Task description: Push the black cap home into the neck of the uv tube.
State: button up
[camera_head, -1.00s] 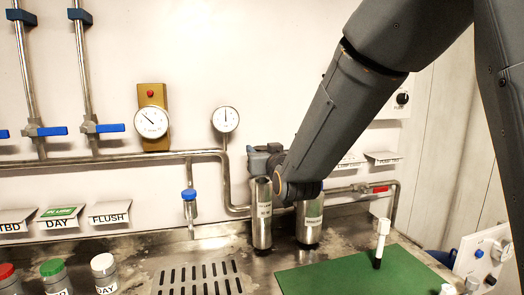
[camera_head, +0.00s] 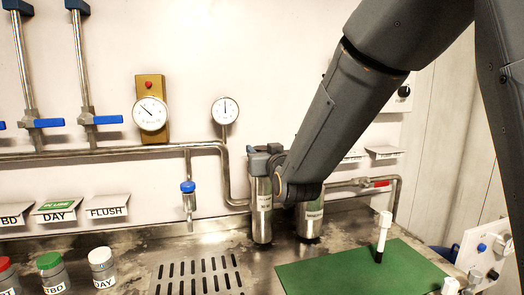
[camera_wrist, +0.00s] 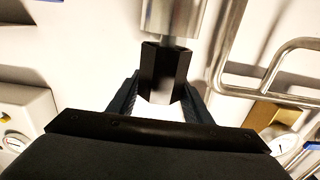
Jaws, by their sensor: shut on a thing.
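A bright metal uv tube (camera_head: 261,215) stands upright on the steel counter; its label is too small to read. My gripper (camera_head: 263,160) is at its top. The wrist view shows the black cap (camera_wrist: 163,68), with flat sides, between the two fingers of my gripper (camera_wrist: 163,96), which is shut on it. The tube (camera_wrist: 171,17) also shows there at the top edge. A narrower grey neck (camera_wrist: 170,41) shows between tube and cap. The cap is in line with the neck and meets it; how deep it sits I cannot tell.
A second metal cylinder (camera_head: 308,222) stands close on the right, partly behind my arm. Pipes (camera_head: 232,180) run along the wall behind. A white and black stick (camera_head: 382,235) stands on the green mat (camera_head: 335,272). Capped jars (camera_head: 101,267) stand at left.

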jog(key=shift+f+b, duration=0.45)
jog(key=shift+f, duration=0.15)
jog(key=o, duration=1)
jog(key=b+v, duration=0.1)
jog(key=v, duration=0.7)
